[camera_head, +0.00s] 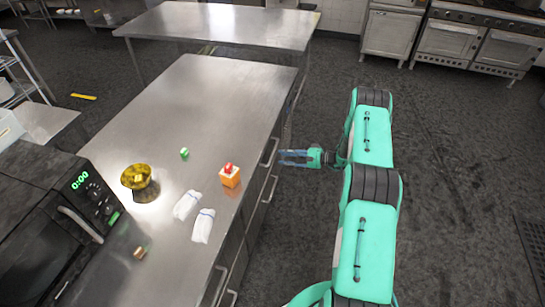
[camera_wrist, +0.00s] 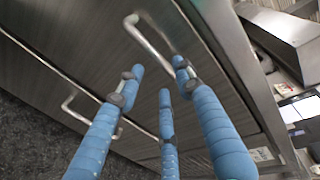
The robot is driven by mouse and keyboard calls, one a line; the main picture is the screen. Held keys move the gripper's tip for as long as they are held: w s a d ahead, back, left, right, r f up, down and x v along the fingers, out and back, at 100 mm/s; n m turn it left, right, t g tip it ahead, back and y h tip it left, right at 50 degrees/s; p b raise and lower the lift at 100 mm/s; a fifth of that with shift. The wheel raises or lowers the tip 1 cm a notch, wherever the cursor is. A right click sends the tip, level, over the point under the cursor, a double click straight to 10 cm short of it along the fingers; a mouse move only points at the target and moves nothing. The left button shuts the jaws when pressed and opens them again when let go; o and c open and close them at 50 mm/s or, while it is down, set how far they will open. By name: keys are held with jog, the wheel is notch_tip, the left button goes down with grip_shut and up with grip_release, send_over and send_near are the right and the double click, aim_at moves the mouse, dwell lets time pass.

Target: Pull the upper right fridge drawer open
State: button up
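The fridge drawers are in the side of the steel counter. In the head view the upper right drawer handle (camera_head: 269,152) is a metal bar just left of my gripper (camera_head: 281,158). In the wrist view my gripper (camera_wrist: 158,75) has its blue fingers spread apart, with nothing held between them. The nearest bar handle (camera_wrist: 150,40) runs past the fingertips and partly behind the right finger; whether they touch is unclear. The drawer fronts look flush and shut. A lower handle (camera_head: 269,189) shows below, and a handle also appears at left in the wrist view (camera_wrist: 72,108).
The steel countertop (camera_head: 215,110) holds an orange box (camera_head: 230,178), white cloths (camera_head: 203,226), a golden bowl (camera_head: 136,177) and a black microwave (camera_head: 45,225). A second table (camera_head: 225,25) stands behind. The dark floor (camera_head: 455,170) right of my arm is clear.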

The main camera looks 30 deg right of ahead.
aim_at(272, 155)
jog(key=shift+x, duration=3.5)
grip_shut()
